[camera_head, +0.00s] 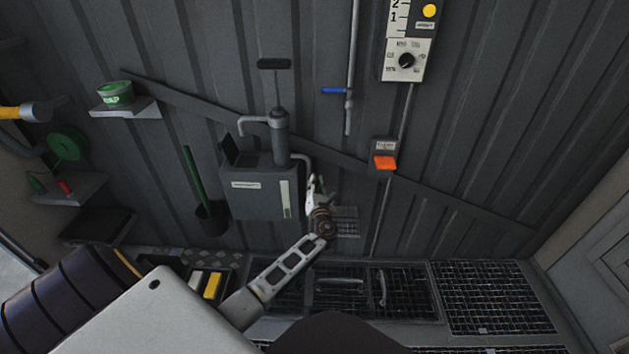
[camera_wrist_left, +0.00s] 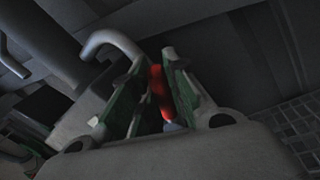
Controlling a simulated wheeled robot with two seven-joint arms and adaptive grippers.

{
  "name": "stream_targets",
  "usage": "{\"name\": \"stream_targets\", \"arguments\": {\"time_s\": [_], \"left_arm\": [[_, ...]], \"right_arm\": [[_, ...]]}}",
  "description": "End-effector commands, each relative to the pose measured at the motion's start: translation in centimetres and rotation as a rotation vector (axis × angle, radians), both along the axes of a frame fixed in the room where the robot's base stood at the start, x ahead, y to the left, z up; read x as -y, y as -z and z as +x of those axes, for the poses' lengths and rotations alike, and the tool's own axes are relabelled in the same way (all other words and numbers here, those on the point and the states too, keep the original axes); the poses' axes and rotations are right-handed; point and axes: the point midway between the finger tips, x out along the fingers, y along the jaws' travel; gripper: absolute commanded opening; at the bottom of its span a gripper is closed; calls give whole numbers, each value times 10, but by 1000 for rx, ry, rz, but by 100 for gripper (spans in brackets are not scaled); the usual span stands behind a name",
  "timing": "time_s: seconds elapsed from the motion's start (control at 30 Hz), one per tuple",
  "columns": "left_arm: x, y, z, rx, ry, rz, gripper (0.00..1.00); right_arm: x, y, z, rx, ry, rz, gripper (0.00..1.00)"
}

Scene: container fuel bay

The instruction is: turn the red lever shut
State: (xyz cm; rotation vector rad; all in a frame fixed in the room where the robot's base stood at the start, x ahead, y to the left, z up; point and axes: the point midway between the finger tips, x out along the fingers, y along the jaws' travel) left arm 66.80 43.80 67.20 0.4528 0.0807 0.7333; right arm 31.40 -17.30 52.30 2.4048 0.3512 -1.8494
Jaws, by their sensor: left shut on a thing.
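The red lever (camera_wrist_left: 160,92) shows in the left wrist view, between the two fingers of my left gripper (camera_wrist_left: 157,95). The fingers are shut on it. In the head view my left gripper (camera_head: 316,192) is at the wall just right of the grey tank (camera_head: 262,200) with the hand pump, close to the tank's curved outlet pipe. The lever is hidden behind the gripper in the head view, so its angle is hard to tell. My right gripper is not in view.
A blue lever (camera_head: 334,90) sits on a thin vertical pipe above. An orange switch (camera_head: 385,162) is to the right. A green rod stands in a dark bucket (camera_head: 211,219) on the left. Metal grating (camera_head: 490,290) lies along the floor below.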

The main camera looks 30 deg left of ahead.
Motion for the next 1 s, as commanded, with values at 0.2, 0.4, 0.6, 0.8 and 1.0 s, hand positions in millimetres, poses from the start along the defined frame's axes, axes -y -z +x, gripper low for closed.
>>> {"name": "stream_targets", "arguments": {"time_s": [0.2, 0.4, 0.6, 0.8, 1.0], "left_arm": [[5, 1, 4, -68, -1, 113, 0], [10, 5, 8, -141, -1, 233, 0], [16, 13, 11, -225, -2, 370, 0], [21, 22, 14, -313, -3, 515, 0], [24, 31, 17, -401, -4, 657, 0]], "right_arm": [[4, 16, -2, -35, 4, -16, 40], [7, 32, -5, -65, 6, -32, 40], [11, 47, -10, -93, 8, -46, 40], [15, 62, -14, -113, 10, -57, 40], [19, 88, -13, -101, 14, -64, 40]]}}
